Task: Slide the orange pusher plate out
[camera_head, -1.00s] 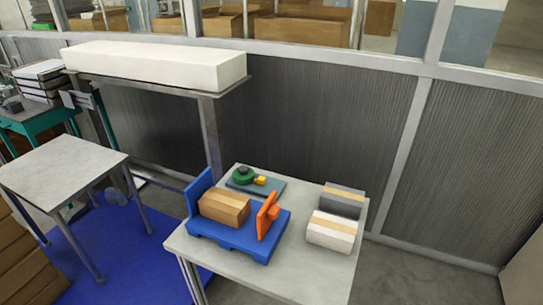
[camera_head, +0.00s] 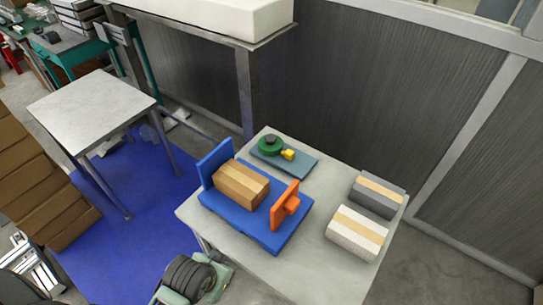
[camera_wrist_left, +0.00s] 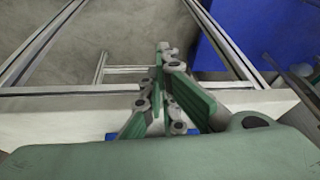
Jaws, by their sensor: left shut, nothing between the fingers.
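The orange pusher plate (camera_head: 285,205) stands upright at the right end of the blue pallet-like base (camera_head: 262,232) on the grey table. A brown box (camera_head: 241,184) lies on the base between the orange plate and the blue upright wall (camera_head: 215,163); a small gap shows between box and orange plate. My left gripper (camera_wrist_left: 163,70) is shut and empty in the left wrist view, with its green-padded fingers together and away from the orange plate. Part of my arm shows at the bottom of the head view. My right gripper is not in view.
A green reel with a yellow piece (camera_head: 271,146) sits on a teal plate behind the base. A grey box (camera_head: 377,194) and a white box (camera_head: 357,233) stand at the table's right. The front of the table (camera_head: 290,276) is clear. Another table (camera_head: 92,108) stands left.

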